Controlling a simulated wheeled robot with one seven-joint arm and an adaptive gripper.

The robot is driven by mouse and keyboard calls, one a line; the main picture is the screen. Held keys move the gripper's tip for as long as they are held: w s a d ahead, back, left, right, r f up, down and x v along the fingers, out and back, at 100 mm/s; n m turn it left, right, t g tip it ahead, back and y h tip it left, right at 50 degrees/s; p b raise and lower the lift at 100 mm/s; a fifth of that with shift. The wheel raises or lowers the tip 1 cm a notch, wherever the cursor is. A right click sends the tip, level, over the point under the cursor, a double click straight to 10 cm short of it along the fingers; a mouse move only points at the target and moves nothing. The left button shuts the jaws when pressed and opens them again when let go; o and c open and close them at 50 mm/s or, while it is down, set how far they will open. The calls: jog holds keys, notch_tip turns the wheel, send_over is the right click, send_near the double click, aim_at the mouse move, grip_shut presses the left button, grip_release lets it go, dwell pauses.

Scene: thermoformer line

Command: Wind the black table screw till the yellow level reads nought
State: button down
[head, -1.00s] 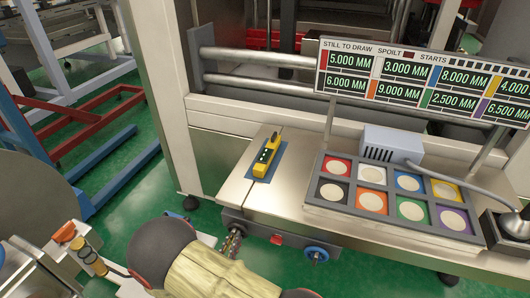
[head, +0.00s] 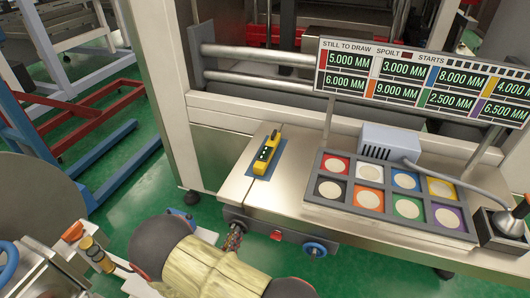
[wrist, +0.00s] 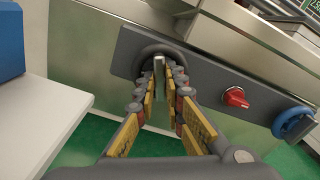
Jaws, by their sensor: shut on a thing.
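The yellow level (head: 267,155) lies on a blue patch at the left end of the steel table (head: 238,187). It shows small lit marks, too small to read. The black table screw (wrist: 150,52) is on the dark front panel below the level, at the panel's left end. My gripper (wrist: 162,72) points straight at it, and its fingers are shut on the screw, with a pale flat piece showing between them. In the head view my gripper (head: 234,238) is at the panel's left end, and my arm hides part of the area below.
A red knob (wrist: 235,97) and a blue handwheel (wrist: 293,123) sit right of the screw on the same panel. A tray of coloured squares (head: 322,207), a grey box (head: 390,143) and a readout board (head: 425,80) stand on the table's right part.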

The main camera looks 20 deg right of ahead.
jog(key=shift+n+p, duration=1.7)
jog(key=shift+n, duration=0.6)
jog(key=shift+n+p, duration=1.45)
jog(key=shift+n, duration=0.95)
